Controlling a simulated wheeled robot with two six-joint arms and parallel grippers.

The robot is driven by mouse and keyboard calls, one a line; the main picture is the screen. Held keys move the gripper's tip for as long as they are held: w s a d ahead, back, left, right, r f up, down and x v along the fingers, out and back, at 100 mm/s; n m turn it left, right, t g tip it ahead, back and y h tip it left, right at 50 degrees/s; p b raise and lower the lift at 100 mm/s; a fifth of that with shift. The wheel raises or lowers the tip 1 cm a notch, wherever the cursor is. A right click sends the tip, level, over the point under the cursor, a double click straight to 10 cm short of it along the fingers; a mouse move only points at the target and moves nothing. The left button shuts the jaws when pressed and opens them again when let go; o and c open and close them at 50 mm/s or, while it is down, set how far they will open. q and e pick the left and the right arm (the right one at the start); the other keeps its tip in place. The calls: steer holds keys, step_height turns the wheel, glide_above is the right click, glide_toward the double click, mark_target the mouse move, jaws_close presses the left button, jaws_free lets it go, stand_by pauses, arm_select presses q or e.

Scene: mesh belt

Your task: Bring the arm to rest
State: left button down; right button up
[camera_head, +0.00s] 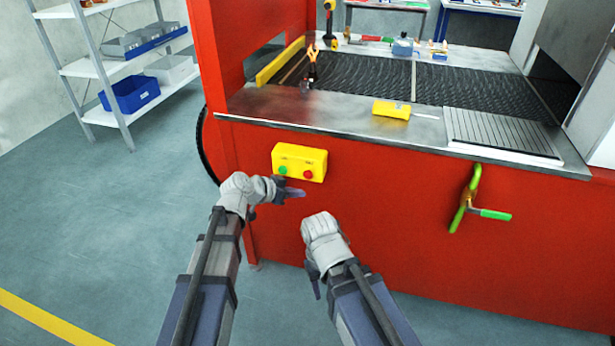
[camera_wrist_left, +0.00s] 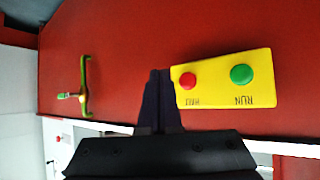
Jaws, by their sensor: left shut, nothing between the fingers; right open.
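My left gripper (camera_head: 298,192) is in front of the red machine, just below the yellow button box in the head view. It is shut and empty. In the left wrist view its dark fingers (camera_wrist_left: 159,76) are together, with their tips beside the box's red-button end; I cannot tell whether they touch it. My right gripper (camera_head: 314,286) is lower, in front of the red panel, pointing down; its fingers are partly hidden behind the hand. The yellow button box (camera_head: 300,151) has a green and a red button; the left wrist view shows the box (camera_wrist_left: 215,98) marked RUN and HALT.
The red machine front (camera_head: 400,200) stands close ahead, with a green-handled valve (camera_head: 468,198) at the right. Open floor (camera_head: 110,220) lies left; shelves stand behind.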

stand_by(0.5)
arm_select(q)
steer(key=s+d+f+n+g+y, duration=0.1)
steer(key=s+f+g+y, duration=0.15)
steer(key=s, duration=0.45)
steer(key=s+d+f+n+g+y, duration=0.1)
steer(key=s+f+g, duration=0.1)
steer(key=s+f, duration=0.3)
steer(key=s+a+f+n+g+y, duration=0.1)
steer(key=s+a+n+y, duration=0.15)
steer(key=s, duration=0.35)
steer(key=s+a+f+n+g+y, duration=0.1)
steer(key=s+a+g+y, duration=0.2)
steer(key=s, duration=0.4)
step_height(320, 180, up, 17)
steer(key=a+t+p, duration=0.1)
steer(key=p, duration=1.5)
steer(key=shift+a+p, duration=0.2)
steer(key=shift+p, duration=0.15)
arm_select(e)
step_height(320, 180, up, 17)
steer(key=shift+f, duration=0.15)
steer(key=shift+o, duration=0.2)
